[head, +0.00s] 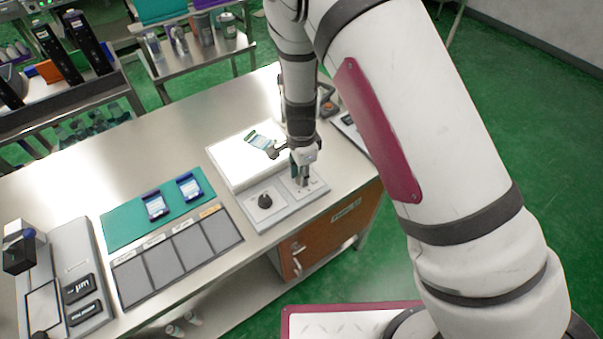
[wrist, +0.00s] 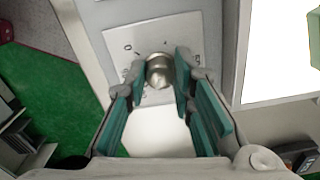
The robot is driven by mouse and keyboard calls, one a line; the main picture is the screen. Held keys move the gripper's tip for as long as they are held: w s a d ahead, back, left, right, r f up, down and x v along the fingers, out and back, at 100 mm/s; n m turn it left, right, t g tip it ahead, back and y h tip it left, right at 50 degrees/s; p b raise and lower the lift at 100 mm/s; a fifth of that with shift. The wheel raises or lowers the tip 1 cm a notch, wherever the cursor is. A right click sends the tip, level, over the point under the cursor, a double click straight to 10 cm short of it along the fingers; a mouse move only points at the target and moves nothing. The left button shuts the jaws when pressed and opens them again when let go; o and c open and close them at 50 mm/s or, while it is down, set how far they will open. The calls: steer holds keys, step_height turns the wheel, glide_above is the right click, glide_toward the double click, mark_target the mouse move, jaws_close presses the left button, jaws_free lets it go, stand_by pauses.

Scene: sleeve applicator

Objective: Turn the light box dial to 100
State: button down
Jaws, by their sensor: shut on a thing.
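The light box (head: 229,160) is a bright white lit panel on the steel bench, with a grey control panel (head: 286,211) along its front. A silver dial (wrist: 159,76) sits on a pale plate (wrist: 122,42) with small marks around it; the marks are too small to read. My gripper (head: 303,179) points down over the right end of the control panel. In the wrist view its two teal-padded fingers (wrist: 160,66) are shut on the silver dial, one on each side. The dial's setting cannot be read. A black knob (head: 265,201) stands left of my gripper, apart from it.
A vial-like item with a green label (head: 258,141) lies on the lit panel. To the left are a teal mat (head: 130,229) with two blue-white items and a tray of grey compartments (head: 164,267). My arm covers the bench's right side.

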steer(key=shift+m+p, duration=0.35)
steer(key=shift+m, duration=1.55)
steer(key=c, duration=1.4)
jaws_free()
steer(key=shift+o, duration=0.2)
step_height(320, 180, up, 12)
